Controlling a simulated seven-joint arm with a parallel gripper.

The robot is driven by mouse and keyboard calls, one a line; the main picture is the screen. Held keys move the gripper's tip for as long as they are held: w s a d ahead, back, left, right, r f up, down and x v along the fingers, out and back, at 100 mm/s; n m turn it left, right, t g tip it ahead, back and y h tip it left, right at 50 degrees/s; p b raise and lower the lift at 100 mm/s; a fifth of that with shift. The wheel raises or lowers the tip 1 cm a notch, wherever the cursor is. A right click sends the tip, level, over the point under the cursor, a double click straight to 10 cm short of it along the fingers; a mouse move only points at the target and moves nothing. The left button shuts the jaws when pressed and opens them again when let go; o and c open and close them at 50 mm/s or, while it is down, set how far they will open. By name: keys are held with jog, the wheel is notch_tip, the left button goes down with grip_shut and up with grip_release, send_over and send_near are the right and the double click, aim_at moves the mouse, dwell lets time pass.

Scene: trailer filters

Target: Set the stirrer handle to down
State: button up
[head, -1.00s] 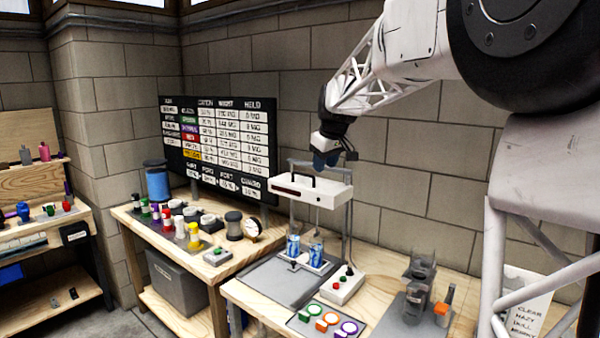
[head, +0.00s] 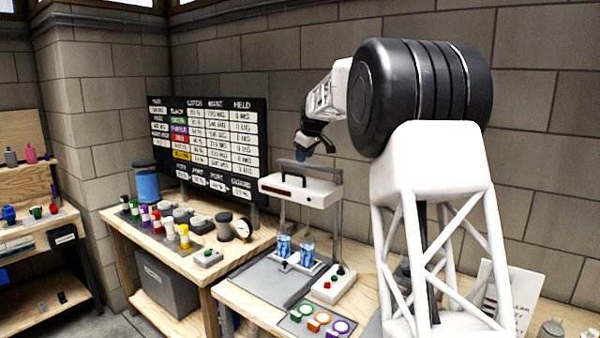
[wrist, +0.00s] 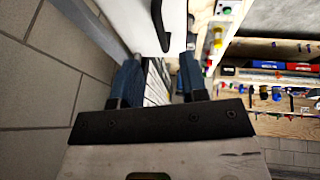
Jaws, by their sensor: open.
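The stirrer is a white box (head: 302,190) on a grey frame, with a black handle (head: 296,170) arched over its top. Two blue cups (head: 284,246) stand beneath it on its base. My gripper (head: 302,154) is open and empty, pointing down just above the handle. In the wrist view, my gripper's blue fingers (wrist: 157,70) are spread, and the black handle (wrist: 160,25) shows beyond them, nearer the right finger, beside the white box (wrist: 132,22). I see no contact with the handle. The fingertips are small in the head view, so the exact gap is unclear.
A control box (head: 334,286) with red and green buttons sits by the stirrer's base. A tray (head: 318,320) of coloured rings lies in front. A black chart board (head: 210,145) stands behind the left bench. My arm hides part of the right side of the bench.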

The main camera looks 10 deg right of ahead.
jog(key=shift+w+f, duration=0.15)
jog(key=shift+w, duration=0.05)
dwell(0.3)
jog(key=shift+x, duration=3.75)
grip_shut()
